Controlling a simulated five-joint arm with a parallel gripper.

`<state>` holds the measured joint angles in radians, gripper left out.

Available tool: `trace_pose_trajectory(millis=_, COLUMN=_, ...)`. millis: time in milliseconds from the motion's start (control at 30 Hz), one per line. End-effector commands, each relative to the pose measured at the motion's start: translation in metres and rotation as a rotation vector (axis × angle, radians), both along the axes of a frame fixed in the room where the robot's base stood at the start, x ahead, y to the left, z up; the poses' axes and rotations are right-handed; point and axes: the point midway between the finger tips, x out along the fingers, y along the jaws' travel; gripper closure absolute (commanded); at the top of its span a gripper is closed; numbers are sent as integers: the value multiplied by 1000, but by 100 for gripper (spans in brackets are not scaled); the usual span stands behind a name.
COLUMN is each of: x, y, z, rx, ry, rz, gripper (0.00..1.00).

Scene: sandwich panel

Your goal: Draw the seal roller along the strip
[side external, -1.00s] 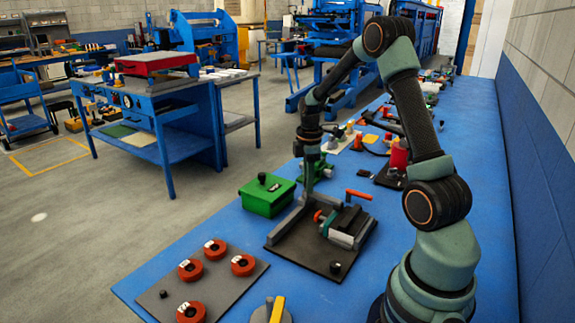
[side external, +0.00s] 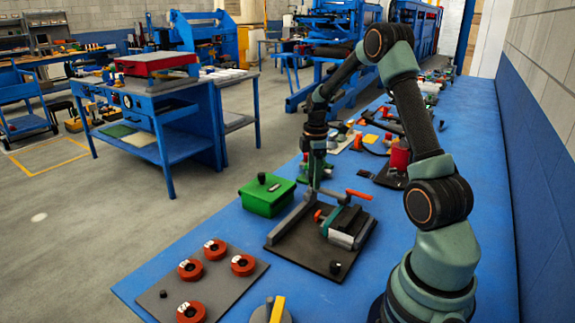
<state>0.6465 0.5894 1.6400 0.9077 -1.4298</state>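A dark base plate (side external: 285,249) on the blue bench carries a grey frame (side external: 287,219), a block with a dark top and pale front (side external: 341,239), and a narrow teal strip (side external: 329,222) along the block's left side. A small orange-red part (side external: 318,215) sits left of the strip, and an orange-red handle (side external: 359,194) sticks out behind the block. I cannot tell which part is the seal roller. My gripper (side external: 317,184) points down behind the frame, near the plate's back edge. Its fingers are too small and dark to read.
A green box (side external: 267,195) with a black knob stands left of the plate. A grey board (side external: 238,280) with several red rings lies at the front left. A red cylinder (side external: 400,155) and other small fixtures stand farther back. Bare bench lies right of the plate.

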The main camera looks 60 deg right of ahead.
Motion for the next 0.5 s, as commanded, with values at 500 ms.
trace_pose_trajectory(millis=500, x=0, y=0, z=68, rx=-2, ry=-4, rz=1, gripper=41)
